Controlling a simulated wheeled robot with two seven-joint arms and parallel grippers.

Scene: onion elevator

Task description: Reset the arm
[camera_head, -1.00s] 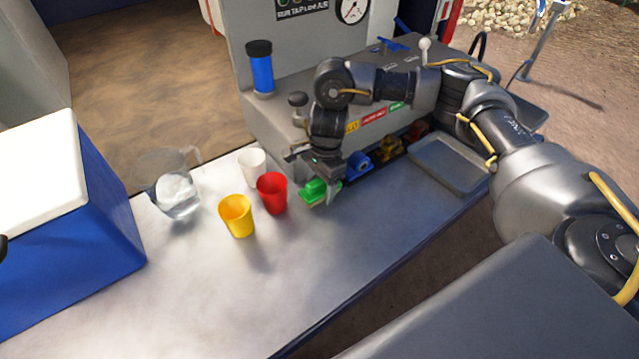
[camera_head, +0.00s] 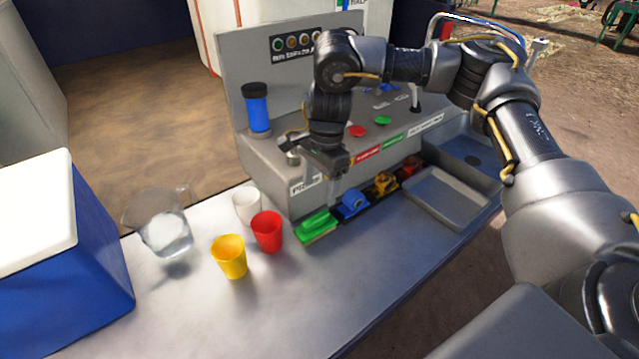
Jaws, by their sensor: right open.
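My right arm comes in from the right and reaches over the grey machine. My right gripper (camera_head: 330,172) hangs open and empty, pointing down, above the green block (camera_head: 316,226) at the machine's front foot. A gap shows between the fingers and the block. A blue piece (camera_head: 352,203), a yellow piece (camera_head: 385,183) and a dark red piece (camera_head: 411,165) sit in a row to the right of the green block. My left gripper does not show.
A red cup (camera_head: 267,232), a yellow cup (camera_head: 229,257), a white cup (camera_head: 247,206) and a clear pitcher (camera_head: 163,225) stand left of the gripper. A blue cooler (camera_head: 75,255) stands at the far left. A grey tray (camera_head: 446,199) lies at right. The table's front is clear.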

